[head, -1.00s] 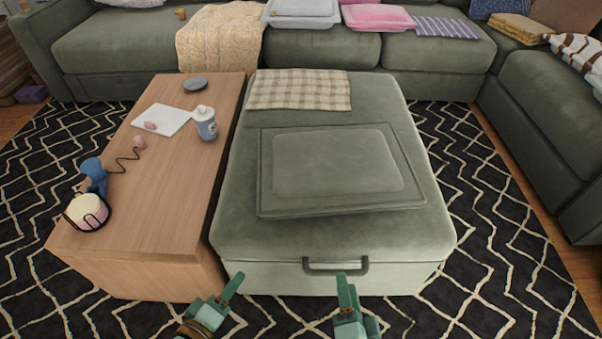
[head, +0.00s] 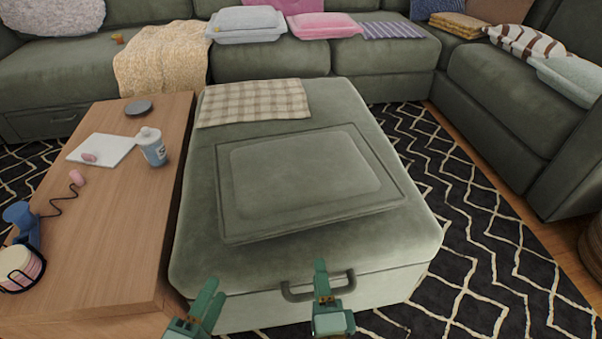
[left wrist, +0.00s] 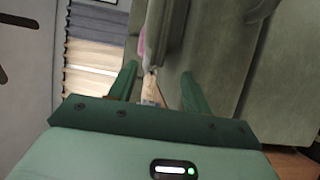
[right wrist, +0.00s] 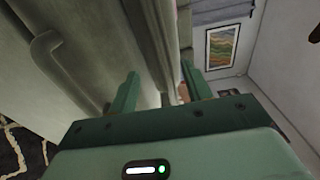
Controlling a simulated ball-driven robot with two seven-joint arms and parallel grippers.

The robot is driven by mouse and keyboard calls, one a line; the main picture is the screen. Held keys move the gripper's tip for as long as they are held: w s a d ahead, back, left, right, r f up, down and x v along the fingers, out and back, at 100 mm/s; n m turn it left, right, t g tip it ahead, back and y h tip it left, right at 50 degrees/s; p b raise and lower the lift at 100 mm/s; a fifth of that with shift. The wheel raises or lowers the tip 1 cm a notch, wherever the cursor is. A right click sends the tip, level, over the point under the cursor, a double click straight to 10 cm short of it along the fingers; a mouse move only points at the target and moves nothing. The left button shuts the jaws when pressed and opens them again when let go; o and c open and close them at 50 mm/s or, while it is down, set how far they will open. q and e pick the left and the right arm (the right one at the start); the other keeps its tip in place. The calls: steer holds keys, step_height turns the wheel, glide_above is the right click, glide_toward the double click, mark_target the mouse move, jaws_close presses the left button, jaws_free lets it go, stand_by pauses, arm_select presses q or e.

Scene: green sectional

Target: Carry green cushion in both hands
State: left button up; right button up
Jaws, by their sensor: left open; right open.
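The green cushion (head: 302,167) lies flat on the green ottoman (head: 405,235) in the head view, a little askew. It is a broad rectangle with a raised middle panel. My left gripper (head: 207,300) is in front of the ottoman's near left part, apart from the cushion. My right gripper (head: 321,285) is at the ottoman's front, close to its handle. The left wrist view shows the left fingers (left wrist: 158,78) apart with nothing between them. The right wrist view shows the right fingers (right wrist: 160,76) apart and empty.
A checked cloth (head: 253,102) lies on the ottoman behind the cushion. The sectional sofa (head: 375,70) runs behind and right. Patterned rug (head: 480,250) is open at right.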

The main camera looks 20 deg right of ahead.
mark_target(243, 240)
arm_select(q)
steer(key=x, duration=1.2)
steer(key=shift+w+d, duration=0.1)
steer(key=shift+w, duration=0.2)
arm_select(e)
steer(key=w, duration=0.4)
steer(key=w+d, duration=0.1)
steer(key=w, duration=0.3)
steer(key=w+d, duration=0.1)
steer(key=w, duration=0.3)
steer(key=shift+w+d, duration=0.1)
steer(key=shift+w, duration=0.1)
arm_select(q)
jaws_close()
arm_select(e)
jaws_close()
